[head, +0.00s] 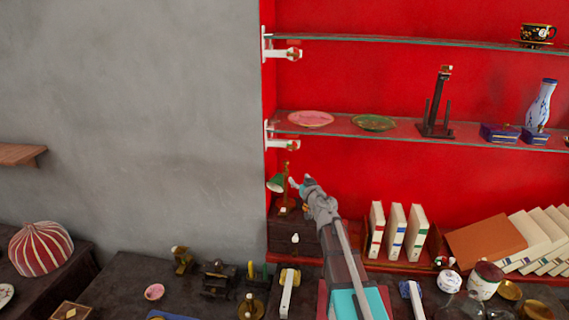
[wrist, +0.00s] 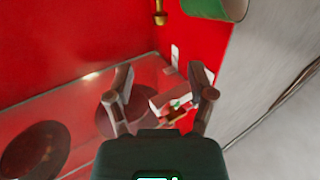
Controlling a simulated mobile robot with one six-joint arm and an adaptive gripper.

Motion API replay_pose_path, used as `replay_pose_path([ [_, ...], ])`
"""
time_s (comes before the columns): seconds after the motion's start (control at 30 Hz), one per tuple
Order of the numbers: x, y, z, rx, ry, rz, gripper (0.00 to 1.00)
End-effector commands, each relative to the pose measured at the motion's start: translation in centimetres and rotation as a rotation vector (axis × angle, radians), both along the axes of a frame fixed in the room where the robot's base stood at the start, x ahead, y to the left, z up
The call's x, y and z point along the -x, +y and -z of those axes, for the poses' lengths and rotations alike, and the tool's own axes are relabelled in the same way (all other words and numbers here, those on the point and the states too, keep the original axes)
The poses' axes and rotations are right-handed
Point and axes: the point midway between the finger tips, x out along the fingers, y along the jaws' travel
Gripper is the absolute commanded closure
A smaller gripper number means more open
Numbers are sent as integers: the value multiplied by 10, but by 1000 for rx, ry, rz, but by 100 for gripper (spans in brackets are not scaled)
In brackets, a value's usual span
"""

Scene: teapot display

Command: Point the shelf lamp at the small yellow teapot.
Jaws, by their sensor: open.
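The shelf lamp has a green shade (head: 276,183) and a brass stem (head: 286,190). It stands at the left end of the red shelving in the head view. In the wrist view, part of the green shade (wrist: 215,7) shows at the top edge, with a brass piece (wrist: 160,14) left of it. My gripper (head: 304,182) is just right of the lamp in the head view, apart from it as far as I can tell. In the wrist view my gripper (wrist: 161,80) is open, with nothing visibly held. I cannot make out the small yellow teapot for sure.
A glass shelf (head: 390,132) with a pink plate (head: 310,118) and a green plate (head: 373,123) is above my gripper. Upright books (head: 397,230) stand to its right. A dark table (head: 130,285) with several small objects is in front. The grey wall (head: 140,110) is bare.

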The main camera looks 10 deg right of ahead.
Motion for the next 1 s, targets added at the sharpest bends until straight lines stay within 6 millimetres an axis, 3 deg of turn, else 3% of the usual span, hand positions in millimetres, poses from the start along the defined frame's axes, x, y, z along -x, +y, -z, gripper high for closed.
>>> replay_pose_path([
  [0.37,-16,3,0,0,0,1,30],
  [1.0,-107,23,0,0,-1,1,30],
])
